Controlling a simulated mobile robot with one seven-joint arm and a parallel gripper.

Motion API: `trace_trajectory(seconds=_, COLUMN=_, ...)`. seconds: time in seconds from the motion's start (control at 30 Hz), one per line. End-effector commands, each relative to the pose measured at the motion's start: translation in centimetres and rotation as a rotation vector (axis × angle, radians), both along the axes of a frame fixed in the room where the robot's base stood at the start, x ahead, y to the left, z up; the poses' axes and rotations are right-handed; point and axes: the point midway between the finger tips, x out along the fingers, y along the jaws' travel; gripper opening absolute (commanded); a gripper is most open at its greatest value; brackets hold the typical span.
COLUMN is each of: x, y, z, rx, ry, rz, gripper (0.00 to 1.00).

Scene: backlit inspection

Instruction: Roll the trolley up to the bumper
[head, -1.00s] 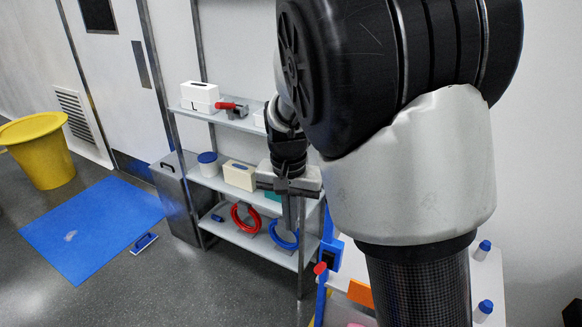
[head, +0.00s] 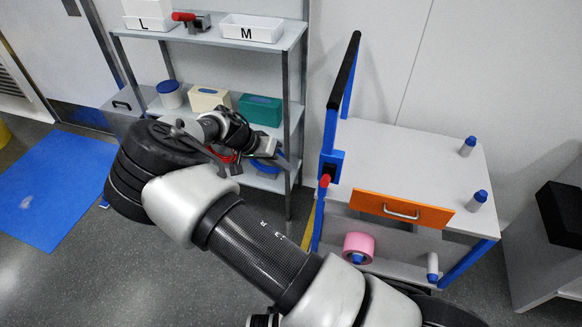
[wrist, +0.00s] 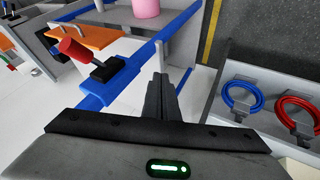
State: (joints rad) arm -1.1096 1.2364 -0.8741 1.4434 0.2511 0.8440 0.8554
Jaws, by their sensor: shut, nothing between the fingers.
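The trolley (head: 400,160) stands right of centre in the head view. It has a pale top, blue posts, an orange drawer front (head: 400,209) and a tall push handle (head: 345,75) with a black grip. A red-knobbed lever (head: 324,181) sits on a blue block at its left side; it also shows in the wrist view (wrist: 75,50). My gripper (head: 284,161) is left of the trolley, in front of the shelf. Its fingers (wrist: 161,80) are together and empty, apart from the lever. A black block (head: 563,212) on a grey body at the right edge may be the bumper.
A shelf rack (head: 292,110) with bins, boxes and hanging rings stands left of the trolley. The trolley carries blue-capped pegs (head: 468,146) and a pink roll (head: 358,247). A blue mat (head: 50,190) lies left. A yellow floor stripe (head: 308,226) runs beside the trolley.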

Motion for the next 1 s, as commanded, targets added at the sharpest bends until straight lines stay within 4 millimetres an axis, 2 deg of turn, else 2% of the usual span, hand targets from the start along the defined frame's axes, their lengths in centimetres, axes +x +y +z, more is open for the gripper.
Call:
trace_trajectory(seconds=0.1, x=0.5, y=-1.6, z=-2.3, rx=-0.002, ry=0.003, rz=-0.003, gripper=0.0)
trace_trajectory(seconds=0.37, x=1.8, y=-4.7, z=-6.6, rx=-0.001, ry=0.003, rz=-0.003, gripper=0.0)
trace_trajectory(seconds=0.6, x=0.8, y=-7.5, z=-6.2, rx=0.002, ry=0.002, rz=-0.002, gripper=0.0)
trace_trajectory(seconds=1.0, x=0.6, y=-8.1, z=-6.1, rx=0.001, ry=0.002, rz=0.001, gripper=0.0)
